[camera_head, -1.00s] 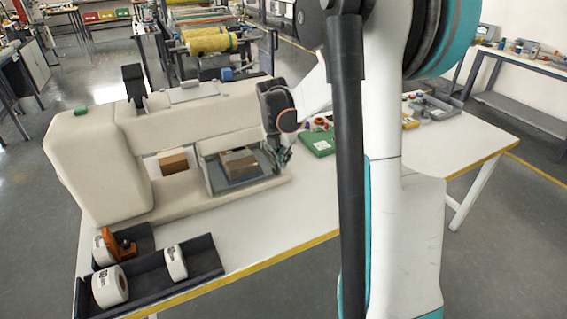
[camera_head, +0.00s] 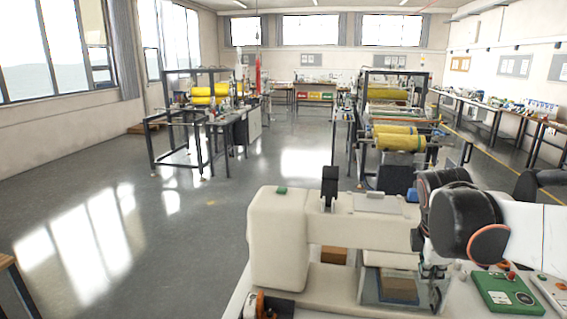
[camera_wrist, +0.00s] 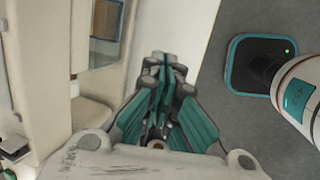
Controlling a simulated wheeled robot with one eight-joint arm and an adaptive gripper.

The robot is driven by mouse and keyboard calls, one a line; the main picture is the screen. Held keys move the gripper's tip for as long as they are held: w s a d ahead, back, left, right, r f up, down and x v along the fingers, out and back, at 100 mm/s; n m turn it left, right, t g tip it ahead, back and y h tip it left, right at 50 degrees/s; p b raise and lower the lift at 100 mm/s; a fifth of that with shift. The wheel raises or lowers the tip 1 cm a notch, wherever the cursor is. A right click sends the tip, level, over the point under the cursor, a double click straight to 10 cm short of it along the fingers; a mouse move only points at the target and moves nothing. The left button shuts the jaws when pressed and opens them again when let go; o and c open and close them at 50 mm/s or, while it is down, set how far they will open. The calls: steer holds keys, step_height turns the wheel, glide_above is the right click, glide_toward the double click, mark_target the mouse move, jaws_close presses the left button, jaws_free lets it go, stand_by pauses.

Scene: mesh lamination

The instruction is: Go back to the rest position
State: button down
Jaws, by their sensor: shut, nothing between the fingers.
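My gripper (camera_head: 434,283) is at the right end of the cream machine (camera_head: 278,235) on the white table. It points down beside the machine's clear-walled opening and appears apart from it. In the wrist view my gripper (camera_wrist: 163,75) has its teal-and-grey fingers together, with nothing between them. A brown block (camera_head: 398,283) sits on a blue base inside the opening. A second brown block (camera_head: 334,256) shows under the machine's arm. My dark arm links cover the machine's far right side.
A green box (camera_head: 505,293) lies on the table to the right of my gripper. Part of an orange holder (camera_head: 255,303) shows at the lower left. Frames with yellow rolls (camera_head: 400,140) stand behind the machine. Open grey floor (camera_head: 130,230) lies to the left.

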steer(key=s+a+r+m+t, duration=0.1)
steer(key=s+a+r+m, duration=0.2)
steer(key=s+a+m, duration=0.25)
steer(key=s+a+f+m+t+y+b, duration=0.2)
steer(key=s+a+f+m+t+b, duration=0.1)
steer(key=s+a+f+m+b, duration=0.4)
step_height(320, 180, down, 5)
steer(key=s+m+b, duration=0.1)
steer(key=m, duration=0.2)
steer(key=shift+a+y+b, duration=0.15)
steer(key=shift+y+b, duration=0.2)
steer(key=shift+y, duration=0.05)
